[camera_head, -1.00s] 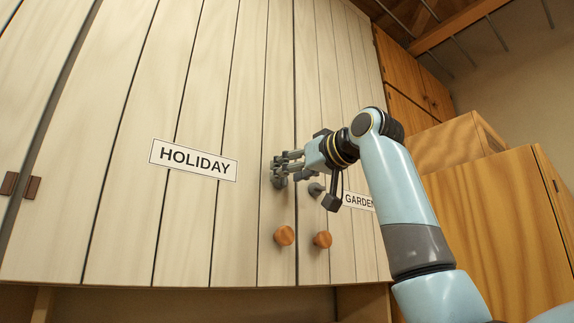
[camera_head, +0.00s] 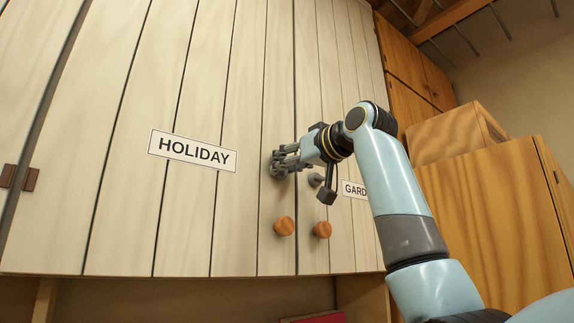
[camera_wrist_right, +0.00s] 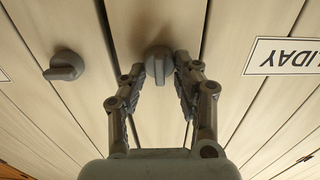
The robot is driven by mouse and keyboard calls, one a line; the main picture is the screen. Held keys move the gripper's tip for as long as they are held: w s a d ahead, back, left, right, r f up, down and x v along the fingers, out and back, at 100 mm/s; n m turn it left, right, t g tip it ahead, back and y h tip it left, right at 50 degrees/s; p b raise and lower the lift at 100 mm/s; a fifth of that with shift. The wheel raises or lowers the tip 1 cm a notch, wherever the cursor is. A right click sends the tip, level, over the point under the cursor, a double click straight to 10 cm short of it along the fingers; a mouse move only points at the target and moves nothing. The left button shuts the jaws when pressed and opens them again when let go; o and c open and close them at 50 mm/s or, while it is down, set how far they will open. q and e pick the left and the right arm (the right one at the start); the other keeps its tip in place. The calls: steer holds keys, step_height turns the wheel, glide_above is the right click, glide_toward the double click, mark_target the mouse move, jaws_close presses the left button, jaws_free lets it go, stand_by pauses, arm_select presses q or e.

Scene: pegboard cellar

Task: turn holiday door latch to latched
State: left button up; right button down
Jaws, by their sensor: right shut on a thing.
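The holiday door (camera_head: 190,90) is a pale plank cupboard door with a white HOLIDAY label (camera_head: 192,151). Its grey latch knob (camera_wrist_right: 158,60) shows in the right wrist view, between my fingertips. My right gripper (camera_head: 280,163) is at that knob, near the door's right edge; in the right wrist view (camera_wrist_right: 160,80) its two fingers are closed on the knob's sides. In the head view the fingers hide most of the knob, so I cannot tell its exact turn. My left gripper is not in view.
A second grey knob (camera_head: 315,180) sits on the garden door just right of my gripper; it also shows in the right wrist view (camera_wrist_right: 65,66). The garden label (camera_head: 354,190) is partly covered by my arm. Two round wooden knobs (camera_head: 284,226) (camera_head: 322,230) are below. Wooden cabinets (camera_head: 490,210) stand right.

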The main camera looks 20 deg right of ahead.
steer(key=shift+n, duration=0.3)
steer(key=n+b, duration=0.1)
steer(key=n, duration=0.4)
steer(key=n+b, duration=0.1)
steer(key=n, duration=0.5)
steer(key=a+f+n+b, duration=0.1)
steer(key=n+b, duration=0.1)
steer(key=n, duration=0.3)
steer(key=shift+s+n, duration=0.15)
steer(key=shift+n, duration=0.25)
steer(key=shift+d+n, duration=0.1)
steer(key=shift+n, duration=0.2)
steer(key=c, duration=1.1)
jaws_free()
